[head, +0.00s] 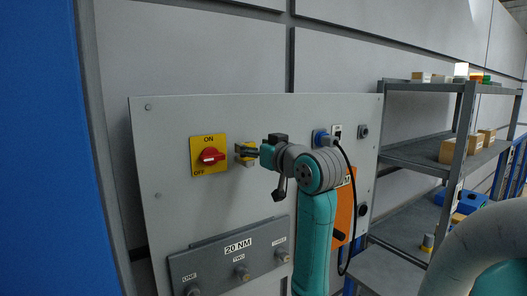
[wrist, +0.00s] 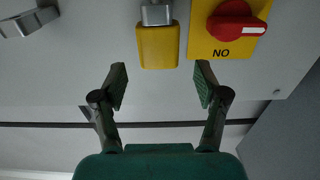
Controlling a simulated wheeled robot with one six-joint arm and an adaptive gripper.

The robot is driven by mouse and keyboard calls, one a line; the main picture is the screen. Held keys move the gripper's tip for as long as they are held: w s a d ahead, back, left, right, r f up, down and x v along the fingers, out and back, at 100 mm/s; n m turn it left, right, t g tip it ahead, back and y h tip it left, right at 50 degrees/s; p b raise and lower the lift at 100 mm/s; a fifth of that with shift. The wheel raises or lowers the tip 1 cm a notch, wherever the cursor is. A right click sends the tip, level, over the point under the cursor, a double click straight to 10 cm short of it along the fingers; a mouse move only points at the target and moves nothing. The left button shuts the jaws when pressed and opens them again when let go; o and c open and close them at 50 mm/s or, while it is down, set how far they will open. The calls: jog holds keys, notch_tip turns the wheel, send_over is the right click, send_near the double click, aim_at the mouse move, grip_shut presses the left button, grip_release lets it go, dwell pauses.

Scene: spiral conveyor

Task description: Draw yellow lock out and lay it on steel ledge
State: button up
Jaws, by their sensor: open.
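The yellow lock (wrist: 158,47) shows in the wrist view as a yellow block below a grey metal part (wrist: 157,12), against the grey panel. My gripper (wrist: 162,78) is open and empty, its two fingertips to either side of and just short of the lock's end. In the head view my gripper (head: 243,152) is at the panel, right of the red switch, and partly covers the lock (head: 249,161). A flat grey surface (head: 385,268) lies low at the right; I cannot tell whether it is the steel ledge.
The red rotary switch (head: 209,156) on its yellow plate sits close left of the lock. A grey bracket marked 20 NM (head: 200,264) with several knobs juts out below. A shelf rack (head: 425,155) holds boxes.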

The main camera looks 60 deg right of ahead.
aim_at(250, 144)
jog(key=shift+x, duration=1.85)
grip_shut()
jog(key=shift+r, duration=0.1)
jog(key=shift+r, duration=0.1)
jog(key=shift+r, duration=1.35)
jog(key=shift+r, duration=0.35)
jog(key=shift+r, duration=0.15)
